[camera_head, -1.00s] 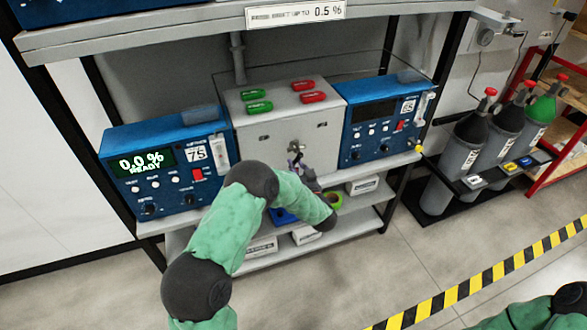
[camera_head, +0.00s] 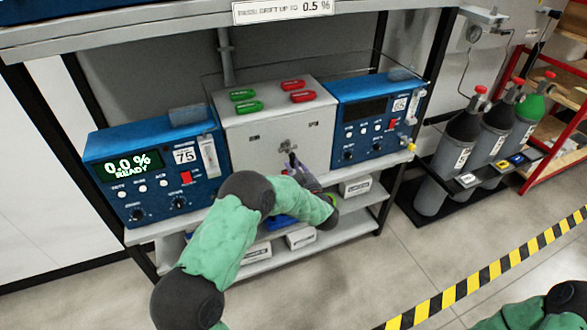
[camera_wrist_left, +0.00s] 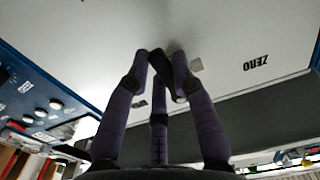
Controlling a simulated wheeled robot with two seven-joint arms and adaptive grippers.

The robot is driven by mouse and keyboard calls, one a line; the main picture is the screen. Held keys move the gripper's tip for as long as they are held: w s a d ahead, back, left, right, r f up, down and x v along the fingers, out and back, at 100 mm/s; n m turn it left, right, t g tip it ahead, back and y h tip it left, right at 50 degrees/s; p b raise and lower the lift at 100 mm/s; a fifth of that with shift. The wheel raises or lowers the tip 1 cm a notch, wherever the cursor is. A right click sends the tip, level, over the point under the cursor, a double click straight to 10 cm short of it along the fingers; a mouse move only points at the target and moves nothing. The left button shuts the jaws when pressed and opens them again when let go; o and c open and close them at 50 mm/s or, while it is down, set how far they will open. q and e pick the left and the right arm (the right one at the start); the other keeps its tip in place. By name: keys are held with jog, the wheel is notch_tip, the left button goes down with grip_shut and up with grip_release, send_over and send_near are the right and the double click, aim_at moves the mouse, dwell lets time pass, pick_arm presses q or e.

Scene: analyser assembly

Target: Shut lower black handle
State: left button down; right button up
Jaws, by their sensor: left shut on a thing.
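The lower black handle (camera_wrist_left: 161,64) is at the front of the grey box (camera_head: 262,150), seen between my finger ends in the left wrist view. In the head view it is small and partly hidden behind my fingers, below the metal valve fitting (camera_head: 288,146). My left gripper (camera_head: 294,162) has purple fingers and comes from below and the right. It is shut on the handle, and its fingers also show in the left wrist view (camera_wrist_left: 160,68). I cannot tell the handle's exact angle. My right gripper is out of view; only part of that green arm shows at lower right.
Blue analysers stand left (camera_head: 155,175) and right (camera_head: 375,120) of the box; the left reads "0.0 % READY". Green and red tags lie on top of the box. A lower shelf (camera_head: 262,262) holds white boxes. Gas cylinders (camera_head: 460,140) stand at right.

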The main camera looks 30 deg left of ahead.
pick_arm(q)
jog(key=shift+f, duration=0.1)
dwell(0.3)
jog(key=c, duration=1)
grip_release()
jog(key=shift+c, duration=0.2)
jog(key=v, duration=1.2)
